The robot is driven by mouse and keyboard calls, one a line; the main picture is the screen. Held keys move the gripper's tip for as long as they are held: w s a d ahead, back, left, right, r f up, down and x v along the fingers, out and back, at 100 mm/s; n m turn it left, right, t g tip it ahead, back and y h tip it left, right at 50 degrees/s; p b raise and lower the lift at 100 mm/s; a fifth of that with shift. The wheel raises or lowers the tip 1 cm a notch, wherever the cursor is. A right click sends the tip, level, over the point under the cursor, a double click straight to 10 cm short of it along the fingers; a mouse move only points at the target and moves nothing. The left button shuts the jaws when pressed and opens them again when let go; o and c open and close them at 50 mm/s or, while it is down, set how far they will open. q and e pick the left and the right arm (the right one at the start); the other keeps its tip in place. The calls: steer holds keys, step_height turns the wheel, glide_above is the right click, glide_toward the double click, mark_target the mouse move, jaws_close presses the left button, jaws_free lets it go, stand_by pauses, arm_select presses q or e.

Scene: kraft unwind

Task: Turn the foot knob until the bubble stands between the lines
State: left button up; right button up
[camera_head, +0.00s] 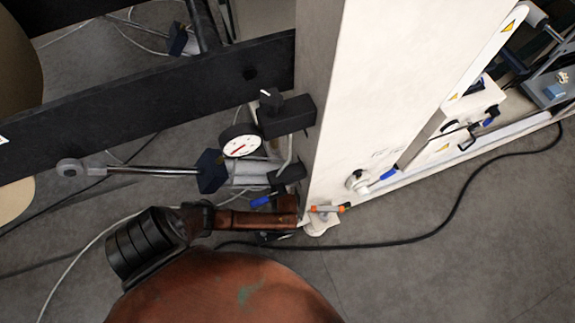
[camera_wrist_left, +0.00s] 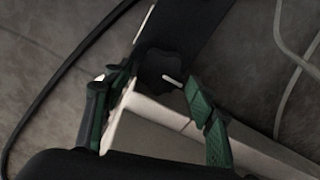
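A dark lobed knob (camera_wrist_left: 165,68) with a white mark shows in the left wrist view, and I take it for the foot knob. My left gripper (camera_wrist_left: 155,85) has its two green-padded fingers apart, on either side of the near part of the knob. Whether either finger touches the knob is unclear. In the head view, my copper-coloured left arm reaches to the base of a white column, and its fingertips cannot be made out. No bubble or lines can be made out in either view. My right gripper is not in view.
The tall white column (camera_head: 370,90) stands beside a dark beam (camera_head: 150,100). A round dial gauge (camera_head: 240,143) and blue-handled fittings (camera_head: 388,174) are close by. A small orange-and-grey piece (camera_head: 328,208) lies at the column's base.

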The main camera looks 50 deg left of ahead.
arm_select(q)
steer(key=c, duration=0.9)
steer(key=shift+c, duration=0.2)
steer(key=m+p, duration=0.2)
steer(key=m, duration=0.2)
steer(key=shift+d+r, duration=0.1)
steer(key=shift+d, duration=0.05)
steer(key=shift+m, duration=0.6)
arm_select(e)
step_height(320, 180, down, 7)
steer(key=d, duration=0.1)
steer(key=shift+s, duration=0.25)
arm_select(q)
steer(key=shift+s, duration=0.1)
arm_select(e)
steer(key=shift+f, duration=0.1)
arm_select(q)
steer(key=o, duration=1.1)
step_height(320, 180, up, 12)
steer(key=shift+f, duration=0.15)
